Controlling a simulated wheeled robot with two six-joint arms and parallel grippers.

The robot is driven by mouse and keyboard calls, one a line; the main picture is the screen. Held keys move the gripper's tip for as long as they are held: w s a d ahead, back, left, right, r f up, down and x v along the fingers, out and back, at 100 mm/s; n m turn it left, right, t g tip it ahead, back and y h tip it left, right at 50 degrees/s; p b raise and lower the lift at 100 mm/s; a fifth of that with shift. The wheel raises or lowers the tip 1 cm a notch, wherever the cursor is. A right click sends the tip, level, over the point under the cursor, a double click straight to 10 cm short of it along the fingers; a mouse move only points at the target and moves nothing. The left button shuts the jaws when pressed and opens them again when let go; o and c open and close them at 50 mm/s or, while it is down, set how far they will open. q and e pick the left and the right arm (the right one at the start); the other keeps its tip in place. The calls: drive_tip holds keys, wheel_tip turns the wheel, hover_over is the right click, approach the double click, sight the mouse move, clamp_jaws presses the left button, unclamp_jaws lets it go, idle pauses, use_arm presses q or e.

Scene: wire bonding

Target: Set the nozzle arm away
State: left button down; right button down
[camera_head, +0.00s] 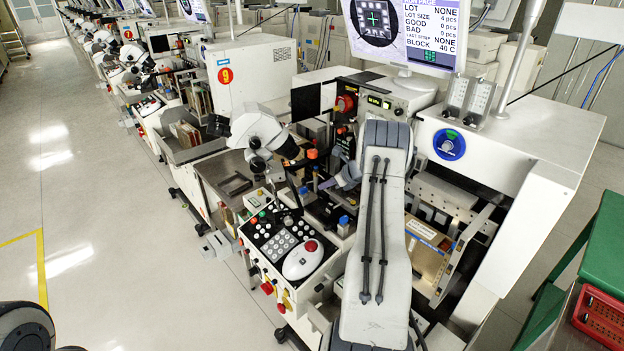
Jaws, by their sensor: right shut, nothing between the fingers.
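My right arm reaches up the middle of the view, over the front of the nearest wire bonding machine (550,130). My right gripper (330,184) is small and partly hidden beyond the arm's bend, among the parts of the machine's work area. It is shut with nothing between its fingers. I cannot clearly make out the nozzle arm among the crowded parts there. A white microscope head (258,128) stands just left of this work area. Only a piece of my left arm shows at the lower left corner, and its gripper is out of view.
A control panel with buttons and a white mouse (303,260) juts out in front. A monitor (405,35) stands above the machine. A green table (603,245) with a red basket (602,316) is at the right. The left aisle floor (120,230) is clear.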

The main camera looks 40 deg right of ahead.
drive_tip(key=w, duration=0.1)
drive_tip(key=w+f+p, duration=0.1)
drive_tip(key=w+p, duration=0.1)
drive_tip(key=w, duration=0.1)
drive_tip(key=shift+a+f, duration=0.3)
drive_tip(key=shift+w+a+f+p, duration=0.15)
drive_tip(key=shift+w+p, duration=0.25)
drive_tip(key=shift+w, duration=0.6)
